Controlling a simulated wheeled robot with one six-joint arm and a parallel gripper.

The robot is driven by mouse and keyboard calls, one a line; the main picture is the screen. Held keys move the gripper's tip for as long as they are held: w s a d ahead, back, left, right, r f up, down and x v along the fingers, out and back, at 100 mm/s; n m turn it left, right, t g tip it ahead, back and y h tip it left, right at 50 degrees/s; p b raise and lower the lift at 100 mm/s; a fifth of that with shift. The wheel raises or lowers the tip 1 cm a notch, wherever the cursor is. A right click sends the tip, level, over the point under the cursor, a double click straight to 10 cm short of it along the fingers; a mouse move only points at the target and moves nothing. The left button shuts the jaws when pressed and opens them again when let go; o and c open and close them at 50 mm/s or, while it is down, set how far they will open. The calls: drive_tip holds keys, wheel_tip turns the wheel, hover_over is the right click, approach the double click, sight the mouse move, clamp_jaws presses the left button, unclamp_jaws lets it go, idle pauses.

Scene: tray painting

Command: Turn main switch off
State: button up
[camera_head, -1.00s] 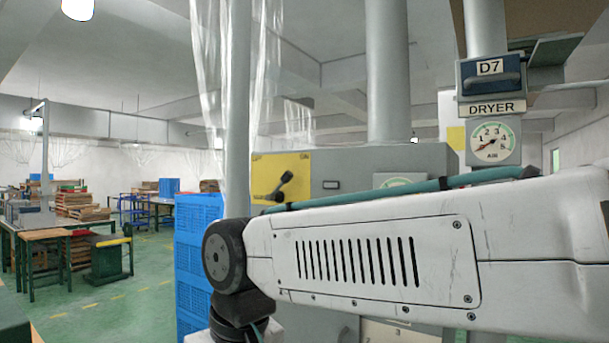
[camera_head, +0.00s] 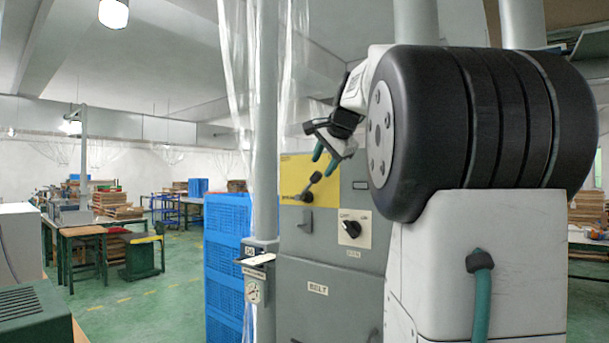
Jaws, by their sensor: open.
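A yellow plate (camera_head: 292,172) on the grey cabinet carries a black lever (camera_head: 307,192), which looks like the main switch. The lever tilts up and to the right from its pivot. The plate's lettering is too small to read. My gripper (camera_head: 325,158) is open and empty, its green fingertips pointing down. In the picture it appears just above and right of the lever's knob, with a small gap between them. I cannot tell how far in front of the panel it is. My arm hides the right part of the cabinet.
Below the lever, a black rotary knob (camera_head: 350,229) sits on a white plate, above a BELT label (camera_head: 318,288). A grey post (camera_head: 264,130) with a gauge (camera_head: 254,291) and blue crates (camera_head: 226,260) stand left. The green floor (camera_head: 170,300) is open further left.

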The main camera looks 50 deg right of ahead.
sight(318, 172)
drive_tip(key=x, duration=0.5)
drive_tip(key=shift+c, duration=0.3)
clamp_jaws()
drive_tip(key=shift+r, duration=0.1)
